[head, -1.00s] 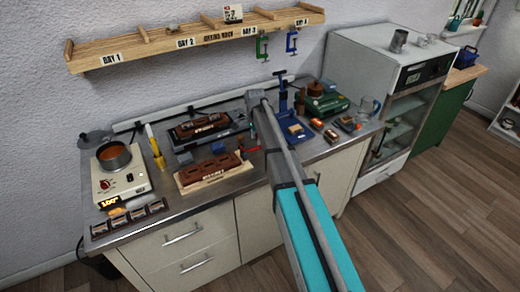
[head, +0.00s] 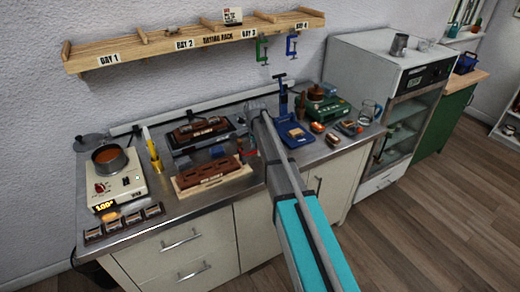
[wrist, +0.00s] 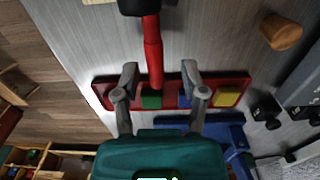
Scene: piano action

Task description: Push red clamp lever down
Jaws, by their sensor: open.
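In the wrist view a red lever (wrist: 153,50) with a black end (wrist: 138,6) runs from the top edge down between my fingers. My gripper (wrist: 160,84) is open, with one grey finger on each side of the lever's lower end. I cannot tell whether either finger touches it. A red strip (wrist: 105,92) carrying green and yellow blocks lies across the view by the fingertips. In the head view my own arm covers the gripper and most of the lever's area on the counter.
A blue press (head: 283,98) stands right of my arm, with a green device (head: 322,104) behind it. A brown mould (head: 208,172) on a wooden board lies to the left. A hot plate (head: 115,188) with a pot is at the far left. A wooden shelf (head: 200,40) hangs above.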

